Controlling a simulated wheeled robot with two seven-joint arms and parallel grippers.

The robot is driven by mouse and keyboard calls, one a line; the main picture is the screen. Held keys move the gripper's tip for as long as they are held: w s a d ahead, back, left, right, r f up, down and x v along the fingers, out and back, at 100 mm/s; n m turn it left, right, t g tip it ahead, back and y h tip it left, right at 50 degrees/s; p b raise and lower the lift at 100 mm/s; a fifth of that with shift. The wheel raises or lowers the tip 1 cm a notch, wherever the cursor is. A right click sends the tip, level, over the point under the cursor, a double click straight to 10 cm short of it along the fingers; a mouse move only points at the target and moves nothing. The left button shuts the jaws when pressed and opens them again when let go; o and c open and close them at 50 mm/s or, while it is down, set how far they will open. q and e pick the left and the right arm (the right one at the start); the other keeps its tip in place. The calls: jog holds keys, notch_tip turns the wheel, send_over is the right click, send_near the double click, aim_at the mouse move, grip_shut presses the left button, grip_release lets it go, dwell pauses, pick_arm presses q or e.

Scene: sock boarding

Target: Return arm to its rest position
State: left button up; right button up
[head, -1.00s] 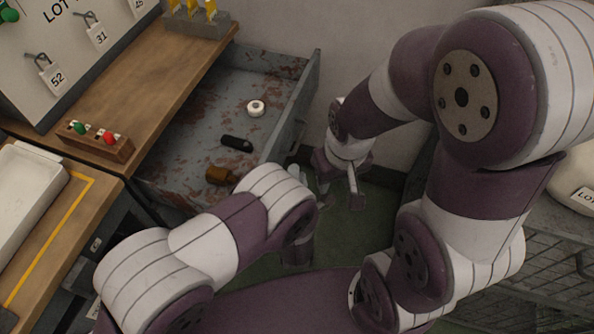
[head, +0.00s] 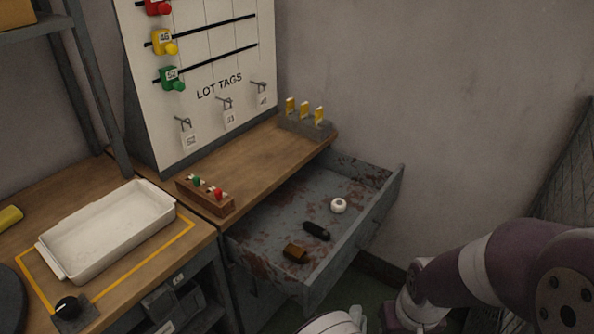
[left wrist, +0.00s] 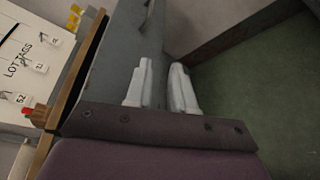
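My left gripper (left wrist: 160,85) shows in the left wrist view as two pale fingers with a gap between them and nothing held. They are beside the grey outer face of the open drawer (left wrist: 112,62). In the head view only a pale bit of the left gripper (head: 357,316) shows at the bottom edge, in front of the drawer (head: 352,254). My right arm comes in from the lower right. The right gripper (head: 398,317) is mostly cut off by the bottom edge, and its fingers are hidden.
The drawer holds a white roll (head: 338,205), a black item (head: 316,231) and a brown item (head: 295,253). A white tray (head: 108,238) sits on the left bench. A lot tag board (head: 200,60) stands behind.

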pick_arm(q)
notch_tip(320, 180, down, 6)
jog(key=s+m+g, duration=0.2)
jog(key=m+g, duration=0.2)
jog(key=m, duration=0.2)
jog(key=s+a+m+g+y, duration=0.2)
jog(key=s+a+m+g, duration=0.4)
jog(key=m, duration=0.5)
jog(key=s+a+r+m+g+y, duration=0.1)
jog(key=a+r+m+g, duration=0.1)
jog(key=a+r, duration=0.95)
jog(key=s+a+r+m+g+y, duration=0.1)
jog(key=a+r+m+g+y, duration=0.1)
jog(key=a+r, duration=1)
notch_tip(320, 180, up, 10)
jog(key=a+p, duration=0.2)
jog(key=p, duration=1.1)
jog(key=shift+a, duration=0.2)
pick_arm(e)
notch_tip(320, 180, up, 13)
jog(key=shift+w, duration=0.25)
